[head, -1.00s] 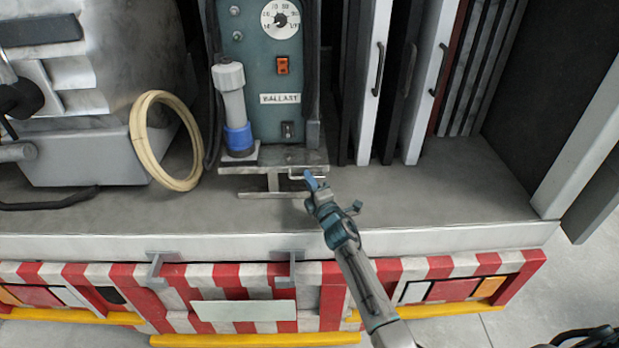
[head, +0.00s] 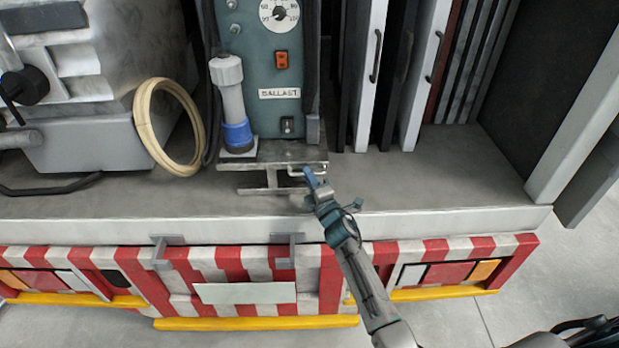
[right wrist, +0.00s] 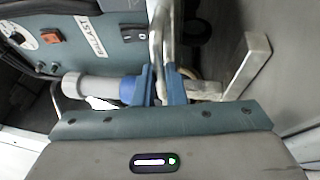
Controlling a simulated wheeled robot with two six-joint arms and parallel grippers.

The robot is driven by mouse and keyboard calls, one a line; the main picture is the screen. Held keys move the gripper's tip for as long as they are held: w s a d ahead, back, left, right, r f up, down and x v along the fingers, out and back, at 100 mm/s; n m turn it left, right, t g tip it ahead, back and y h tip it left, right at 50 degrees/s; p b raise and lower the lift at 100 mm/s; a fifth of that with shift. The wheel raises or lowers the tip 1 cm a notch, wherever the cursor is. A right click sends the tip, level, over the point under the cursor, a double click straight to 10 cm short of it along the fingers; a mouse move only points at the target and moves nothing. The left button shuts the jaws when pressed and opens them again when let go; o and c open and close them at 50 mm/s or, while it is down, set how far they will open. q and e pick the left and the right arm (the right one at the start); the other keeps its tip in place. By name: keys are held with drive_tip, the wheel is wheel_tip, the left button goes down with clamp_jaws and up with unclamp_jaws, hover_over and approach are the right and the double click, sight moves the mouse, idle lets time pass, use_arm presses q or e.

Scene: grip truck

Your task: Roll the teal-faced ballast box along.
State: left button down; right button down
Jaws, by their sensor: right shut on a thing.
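The teal-faced ballast box (head: 260,115) stands upright on a low metal base (head: 265,152) on the truck's grey deck. Its front has a dial, an orange switch and a "BALLAST" label; its top is cut off in the head view. My right gripper (head: 311,178) is at the right front of the base. In the right wrist view its blue fingers (right wrist: 160,85) are closed around a thin metal handle (right wrist: 163,45), beside the box's teal face (right wrist: 75,32). My left gripper is not in view.
A cream hose coil (head: 168,128) and a grey machine (head: 90,145) stand left of the box. Upright panels with handles (head: 412,90) stand close on its right. The deck's front edge (head: 220,230) lies a short way in front, above a red-and-white striped panel.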

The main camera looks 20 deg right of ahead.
drive_tip(key=c, duration=1.6)
unclamp_jaws()
drive_tip(key=shift+s+f, duration=0.2)
drive_tip(key=shift+f, duration=0.2)
drive_tip(key=shift+o, duration=0.5)
drive_tip(key=shift+s+a+r, duration=0.1)
drive_tip(key=shift+s+r, duration=0.05)
drive_tip(key=shift+r, duration=0.2)
drive_tip(key=b+v, duration=0.1)
drive_tip(key=v, duration=0.9)
drive_tip(key=shift+s, duration=0.4)
